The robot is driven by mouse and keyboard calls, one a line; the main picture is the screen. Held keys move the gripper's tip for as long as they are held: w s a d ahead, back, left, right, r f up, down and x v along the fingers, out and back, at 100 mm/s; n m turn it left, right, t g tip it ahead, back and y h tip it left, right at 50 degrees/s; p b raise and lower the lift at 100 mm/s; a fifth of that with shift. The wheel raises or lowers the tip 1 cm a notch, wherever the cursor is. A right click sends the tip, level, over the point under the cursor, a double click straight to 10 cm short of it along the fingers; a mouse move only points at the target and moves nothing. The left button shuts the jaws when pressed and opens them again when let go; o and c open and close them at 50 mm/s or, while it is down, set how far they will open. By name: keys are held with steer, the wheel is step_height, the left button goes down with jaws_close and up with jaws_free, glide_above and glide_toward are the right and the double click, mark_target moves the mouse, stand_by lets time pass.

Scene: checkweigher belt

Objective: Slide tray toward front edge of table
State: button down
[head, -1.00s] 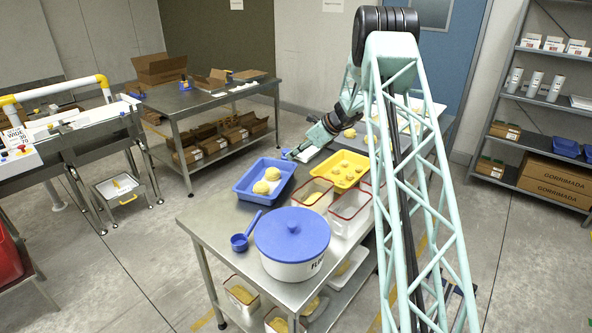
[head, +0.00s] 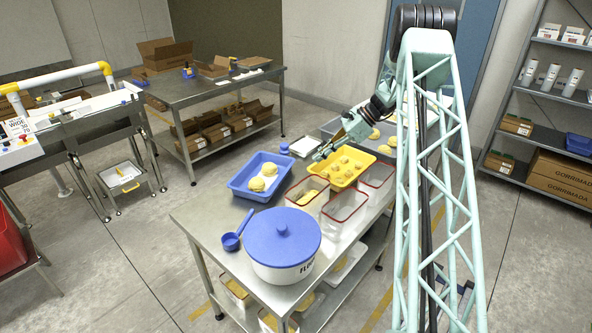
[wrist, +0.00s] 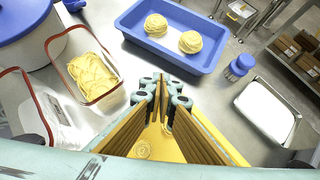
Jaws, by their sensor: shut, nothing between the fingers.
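A blue tray (head: 243,186) holding two yellow noodle nests lies on the steel table (head: 200,215). It also shows at the top of the wrist view (wrist: 192,62). A yellow tray (head: 340,184) with several small yellow pieces lies to its right. A shallow pale metal tray (head: 305,147) lies behind them; it shows at the right in the wrist view (wrist: 268,112). My gripper (head: 318,155) is shut and empty at the yellow tray's back left side. In the wrist view its fingers (wrist: 162,92) hide much of the yellow tray.
A white pot with a blue lid (head: 282,236) and a blue scoop (head: 231,241) stand at the table's front. Red-rimmed clear bins (head: 345,207) stand beside the yellow tray.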

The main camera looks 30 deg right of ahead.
mark_target(284, 174)
steer(key=x, duration=1)
steer(key=shift+b, duration=0.4)
steer(key=shift+w+a, duration=0.35)
steer(key=shift+a, duration=0.25)
steer(key=shift+w+a, duration=0.3)
steer(key=shift+a, duration=0.25)
steer(key=shift+w+a, duration=0.35)
steer(key=shift+a, duration=0.25)
steer(key=shift+w+a, duration=0.45)
steer(key=shift+a, duration=0.4)
steer(key=shift+w+a, duration=0.4)
steer(key=shift+a, duration=0.4)
